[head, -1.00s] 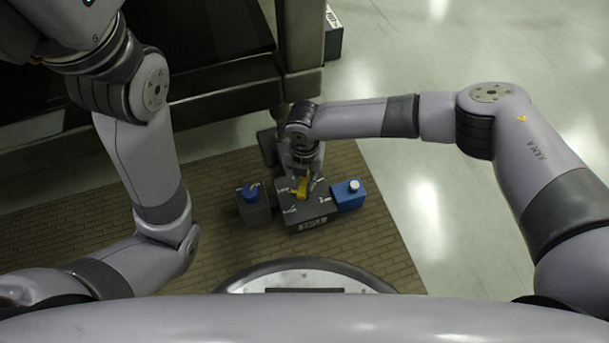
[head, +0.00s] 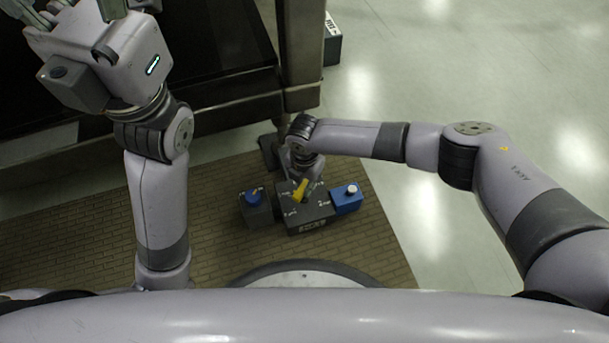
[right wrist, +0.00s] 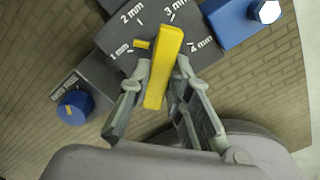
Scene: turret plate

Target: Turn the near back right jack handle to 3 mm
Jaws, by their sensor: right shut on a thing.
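The yellow jack handle (head: 300,189) stands on the dark grey jack box (head: 312,213) on the floor. In the right wrist view the handle (right wrist: 163,68) lies between the two fingers of my right gripper (right wrist: 163,82), which is shut on it. White marks for 1, 2, 3 and 4 mm surround it on the box top. The bar's far end leans toward the 3 mm tick (right wrist: 171,17). A short yellow tab (right wrist: 141,44) sticks out left, toward the 1 mm tick. My left gripper (head: 74,10) is at the top left, fingers apart, partly cut off.
A blue block with a white hex head (head: 347,197) adjoins the box on the right. A blue knob (head: 253,195) sits on a grey block at left. A dark machine frame (head: 300,60) stands behind. The brick-patterned mat (head: 215,235) is clear in front.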

